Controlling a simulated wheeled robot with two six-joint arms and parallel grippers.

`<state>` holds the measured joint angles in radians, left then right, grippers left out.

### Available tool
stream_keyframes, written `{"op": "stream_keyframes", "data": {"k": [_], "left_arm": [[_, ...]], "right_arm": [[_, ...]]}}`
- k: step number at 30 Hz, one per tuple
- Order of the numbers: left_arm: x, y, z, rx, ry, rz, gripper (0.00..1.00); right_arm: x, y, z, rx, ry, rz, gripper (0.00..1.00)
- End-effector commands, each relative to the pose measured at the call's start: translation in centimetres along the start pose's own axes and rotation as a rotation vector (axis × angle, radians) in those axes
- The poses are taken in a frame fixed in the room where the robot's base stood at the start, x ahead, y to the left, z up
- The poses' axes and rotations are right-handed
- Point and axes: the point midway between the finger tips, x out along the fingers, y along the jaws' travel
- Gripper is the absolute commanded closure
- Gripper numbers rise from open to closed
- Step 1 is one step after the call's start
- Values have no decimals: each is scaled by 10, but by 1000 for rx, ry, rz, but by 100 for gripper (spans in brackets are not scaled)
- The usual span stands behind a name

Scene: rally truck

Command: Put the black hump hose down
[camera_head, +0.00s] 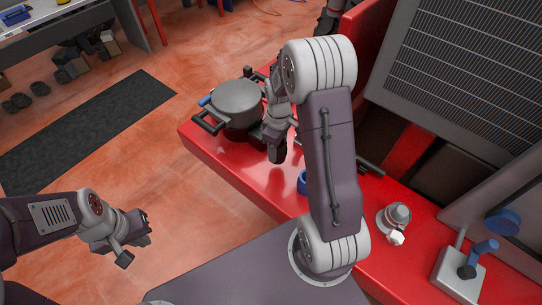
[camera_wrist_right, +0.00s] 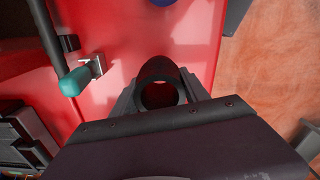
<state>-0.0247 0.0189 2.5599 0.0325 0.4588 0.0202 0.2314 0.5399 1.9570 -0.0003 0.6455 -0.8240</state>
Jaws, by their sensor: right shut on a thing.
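The black hump hose (camera_wrist_right: 161,92) is a short black tube, seen in the right wrist view with its round opening facing the camera. My right gripper (camera_wrist_right: 158,104) is shut on it, one finger on each side. In the head view, my right gripper (camera_head: 277,135) points down over the red surface (camera_head: 236,176), with the dark hose (camera_head: 278,153) at its tips. The head view does not show clearly whether the hose touches the surface. My left gripper (camera_head: 136,240) is open and empty, over the floor at the lower left.
A grey lidded pot-like part (camera_head: 237,103) with black handles stands just left of my right gripper. A blue ring-like thing (camera_head: 302,183), a silver fitting (camera_head: 397,217) and a switch box with blue handles (camera_head: 459,276) are further right. A dark radiator-like panel (camera_head: 458,75) rises behind.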

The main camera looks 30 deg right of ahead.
Motion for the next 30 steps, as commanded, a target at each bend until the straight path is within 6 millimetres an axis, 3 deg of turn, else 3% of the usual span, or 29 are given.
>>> {"op": "stream_keyframes", "data": {"k": [5, 9, 16, 27, 28, 30], "left_arm": [[-3, 0, 0, 0, 0, 0, 100], [-3, 0, 0, 0, 0, 0, 100], [-7, 0, -1, 0, 0, 0, 100], [-3, 0, 0, 0, 0, 0, 100], [-4, 0, 0, 0, 0, 0, 100], [-4, 0, 0, 0, 0, 0, 100]], "right_arm": [[12, -5, -20, 0, 0, 0, 100], [17, -5, -21, 1, -1, -1, 100], [51, -5, -20, 1, -1, -1, 100], [57, -5, -20, 1, 0, 1, 100], [57, -5, -20, 1, 1, 1, 41], [56, -5, -20, 1, 0, 1, 25]]}}
